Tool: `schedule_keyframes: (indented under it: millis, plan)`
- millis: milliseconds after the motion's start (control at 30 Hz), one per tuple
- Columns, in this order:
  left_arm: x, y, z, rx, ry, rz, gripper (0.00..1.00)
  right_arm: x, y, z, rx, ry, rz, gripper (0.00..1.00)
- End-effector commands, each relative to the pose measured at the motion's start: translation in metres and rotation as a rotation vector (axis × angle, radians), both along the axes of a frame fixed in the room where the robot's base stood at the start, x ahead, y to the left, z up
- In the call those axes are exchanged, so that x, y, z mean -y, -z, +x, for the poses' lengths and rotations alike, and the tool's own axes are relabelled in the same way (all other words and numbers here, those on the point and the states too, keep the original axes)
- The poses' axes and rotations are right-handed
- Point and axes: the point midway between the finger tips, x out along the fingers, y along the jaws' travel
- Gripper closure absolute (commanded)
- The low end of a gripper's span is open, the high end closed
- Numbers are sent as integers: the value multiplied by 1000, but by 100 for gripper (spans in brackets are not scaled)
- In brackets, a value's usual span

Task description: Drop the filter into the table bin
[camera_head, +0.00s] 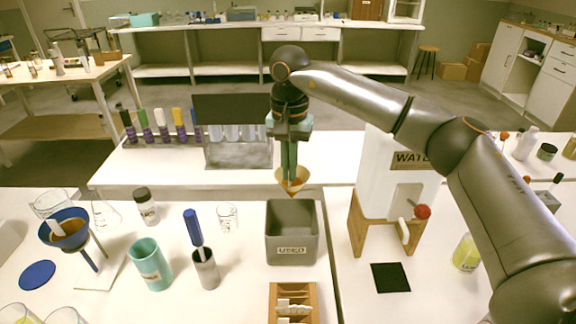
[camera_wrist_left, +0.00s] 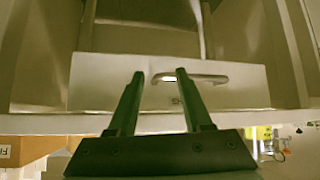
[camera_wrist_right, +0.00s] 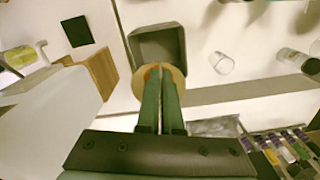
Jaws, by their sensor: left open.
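The filter (camera_head: 292,187) is a tan paper cone, point down, at the fingertips of my right gripper (camera_head: 288,166). Those fingers are close together and shut on it. The grey table bin (camera_head: 291,252), labelled "USED", stands on the near table. In the head view the filter's tip is just above the bin's far rim. In the right wrist view the filter (camera_wrist_right: 176,80) overlaps the edge of the bin (camera_wrist_right: 158,42). My left gripper (camera_wrist_left: 160,75) is open and empty, away from the table, in front of a drawer with a handle.
A white water dispenser (camera_head: 385,185) on a wooden stand is right of the bin. A small glass beaker (camera_head: 228,217), a grey cup (camera_head: 206,272) with a blue-handled tool and a teal cup (camera_head: 150,265) are to its left. A wooden tray (camera_head: 292,292) is in front.

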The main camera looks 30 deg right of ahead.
Motion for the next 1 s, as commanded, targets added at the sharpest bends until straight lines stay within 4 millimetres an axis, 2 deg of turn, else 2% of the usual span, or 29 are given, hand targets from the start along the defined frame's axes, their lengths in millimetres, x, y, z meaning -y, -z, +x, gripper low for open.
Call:
schedule_keyframes:
  millis: [33, 467, 1000]
  plan:
    - [0, 10, 0, -1, 0, 0, 50, 0, 11, 0, -1, 0, -1, 100]
    - [1, 49, -1, -6, 2, 0, 50, 0, 54, 0, 1, 0, -1, 100]
    - [17, 59, 10, 0, 33, -19, 50, 0, 106, 0, -1, 0, 1, 100]
